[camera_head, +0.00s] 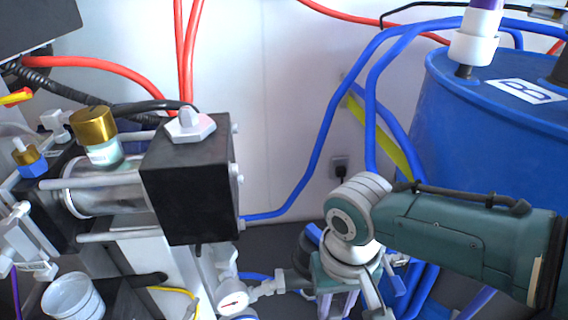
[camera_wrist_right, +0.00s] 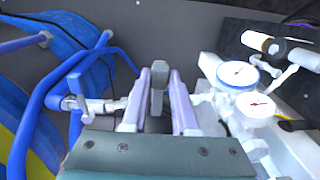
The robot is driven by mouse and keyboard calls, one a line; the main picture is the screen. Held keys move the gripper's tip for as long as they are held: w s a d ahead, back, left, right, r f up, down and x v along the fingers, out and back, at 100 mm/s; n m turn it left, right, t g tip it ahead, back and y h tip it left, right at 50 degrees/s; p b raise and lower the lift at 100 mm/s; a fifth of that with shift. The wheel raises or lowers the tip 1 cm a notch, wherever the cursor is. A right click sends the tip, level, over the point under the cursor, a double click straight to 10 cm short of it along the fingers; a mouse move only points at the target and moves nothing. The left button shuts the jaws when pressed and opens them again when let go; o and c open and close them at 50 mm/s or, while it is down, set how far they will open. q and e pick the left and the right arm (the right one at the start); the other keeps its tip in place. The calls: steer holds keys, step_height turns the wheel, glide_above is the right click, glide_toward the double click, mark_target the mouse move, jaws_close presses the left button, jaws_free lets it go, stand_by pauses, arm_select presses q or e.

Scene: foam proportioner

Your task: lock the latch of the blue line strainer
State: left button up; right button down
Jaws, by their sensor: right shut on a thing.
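My right gripper (camera_head: 337,303) reaches down at the lower middle of the head view, its fingertips mostly hidden. In the right wrist view its two pale purple fingers (camera_wrist_right: 160,100) are shut on a grey upright lever (camera_wrist_right: 158,82), which looks like the strainer's latch. The strainer body is largely hidden by the gripper. Metal fittings (camera_wrist_right: 90,105) and a blue upright part (camera_wrist_right: 76,95) lie just left of the fingers, apart from them. I cannot tell the latch's exact angle. My left gripper is not in view.
A large blue drum (camera_head: 480,125) stands at the right with blue hoses (camera_head: 320,150) beside it. A black pump block (camera_head: 190,185) is at left. White gauges (camera_head: 233,298) sit close to my right gripper; they also show in the wrist view (camera_wrist_right: 237,74).

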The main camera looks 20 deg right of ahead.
mark_target(334, 308)
steer(key=c, duration=0.7)
jaws_free()
step_height(334, 308, up, 9)
steer(key=p, duration=0.5)
steer(key=shift+f, duration=0.2)
steer(key=shift+r+p, duration=0.4)
steer(key=shift+r, duration=0.25)
